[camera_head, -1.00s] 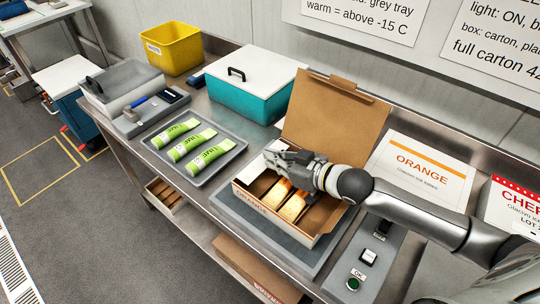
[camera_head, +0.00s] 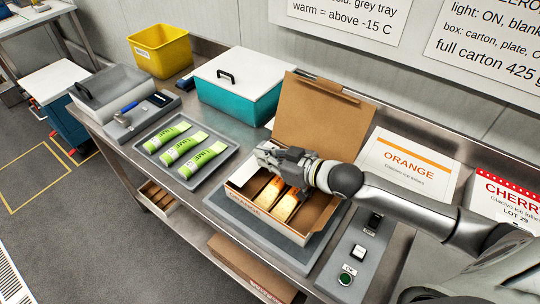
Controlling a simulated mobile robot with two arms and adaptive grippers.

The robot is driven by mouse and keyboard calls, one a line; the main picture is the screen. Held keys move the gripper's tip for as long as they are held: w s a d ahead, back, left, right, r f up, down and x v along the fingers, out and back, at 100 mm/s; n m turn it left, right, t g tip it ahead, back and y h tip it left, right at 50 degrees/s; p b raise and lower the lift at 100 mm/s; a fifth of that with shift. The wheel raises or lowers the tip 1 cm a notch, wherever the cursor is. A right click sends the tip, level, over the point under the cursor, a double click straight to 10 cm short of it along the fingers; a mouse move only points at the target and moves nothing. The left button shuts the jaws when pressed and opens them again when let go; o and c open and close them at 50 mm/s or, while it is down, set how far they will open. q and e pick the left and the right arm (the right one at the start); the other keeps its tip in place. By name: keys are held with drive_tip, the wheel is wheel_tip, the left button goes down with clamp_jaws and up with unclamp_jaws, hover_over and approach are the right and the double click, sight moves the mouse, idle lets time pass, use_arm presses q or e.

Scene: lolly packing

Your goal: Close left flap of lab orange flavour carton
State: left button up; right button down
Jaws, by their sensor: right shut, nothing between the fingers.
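The orange flavour carton (camera_head: 245,202) stands open on a grey plate (camera_head: 227,207) on the bench. Its big brown lid (camera_head: 317,112) is raised at the back. Orange lollies (camera_head: 284,207) lie inside it. A pale flap (camera_head: 250,174) shows at the carton's left end, beside the fingers; its exact angle is hard to tell. My right gripper (camera_head: 262,152) reaches in from the right over the carton's left back part, shut and empty, close to the flap. Whether it touches the flap cannot be told. The gripper and wrist hide part of the inside. My left gripper is not in view.
A grey tray (camera_head: 195,184) with green lolly packs (camera_head: 181,150) lies left of the carton. A teal box with a white lid (camera_head: 239,78) stands behind. A control panel (camera_head: 355,252) with switches and an ORANGE sign (camera_head: 408,161) are at the right.

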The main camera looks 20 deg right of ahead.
drive_tip(key=r+p+v, duration=0.1)
drive_tip(key=r+v, duration=0.1)
drive_tip(key=v, duration=0.9)
drive_tip(key=shift+w+a+r, duration=0.2)
drive_tip(key=shift+w+r, duration=0.1)
drive_tip(key=shift+r, duration=0.05)
